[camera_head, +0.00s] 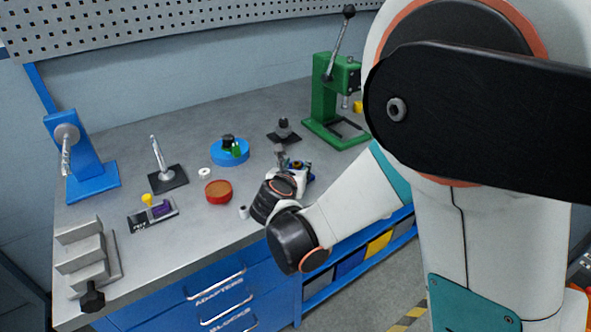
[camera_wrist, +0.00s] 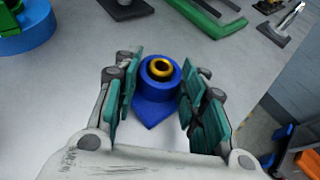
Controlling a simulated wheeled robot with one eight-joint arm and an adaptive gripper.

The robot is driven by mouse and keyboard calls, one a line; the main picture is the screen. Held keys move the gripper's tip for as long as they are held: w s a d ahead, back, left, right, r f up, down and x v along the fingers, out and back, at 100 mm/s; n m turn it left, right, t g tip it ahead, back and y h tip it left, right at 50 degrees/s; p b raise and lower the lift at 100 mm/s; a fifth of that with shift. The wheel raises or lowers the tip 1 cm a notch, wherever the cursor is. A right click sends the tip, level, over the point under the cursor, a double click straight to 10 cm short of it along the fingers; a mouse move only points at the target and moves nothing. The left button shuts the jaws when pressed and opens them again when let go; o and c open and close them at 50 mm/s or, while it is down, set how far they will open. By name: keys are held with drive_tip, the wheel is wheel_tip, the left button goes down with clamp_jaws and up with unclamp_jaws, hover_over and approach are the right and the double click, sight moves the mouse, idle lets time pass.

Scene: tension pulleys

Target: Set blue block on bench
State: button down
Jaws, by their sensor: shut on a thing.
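The blue block (camera_wrist: 152,108) sits between the fingers of my gripper (camera_wrist: 160,82) in the wrist view. It has a round upper part with a yellow ring in it and a pointed lower edge. The teal finger pads are closed on it from both sides. In the head view my gripper (camera_head: 292,165) is over the front right part of the grey bench (camera_head: 130,130), and the block is mostly hidden there by my wrist. I cannot tell whether the block's underside touches the bench top.
A green press (camera_head: 348,75) stands behind right of my gripper, with a small black-based fixture (camera_head: 284,136) nearer. A blue round tray (camera_head: 230,158), a red-orange dish (camera_head: 217,196) and a small grey cylinder (camera_head: 243,212) lie to the left. Bench drawers (camera_head: 210,295) face front.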

drive_tip(key=c, duration=1)
unclamp_jaws()
drive_tip(key=shift+s+r, duration=0.25)
drive_tip(key=shift+s, duration=0.05)
drive_tip(key=p+v, duration=0.4)
drive_tip(key=v, duration=0.7)
drive_tip(key=shift+s+a+r, duration=0.1)
drive_tip(key=shift+s, duration=0.1)
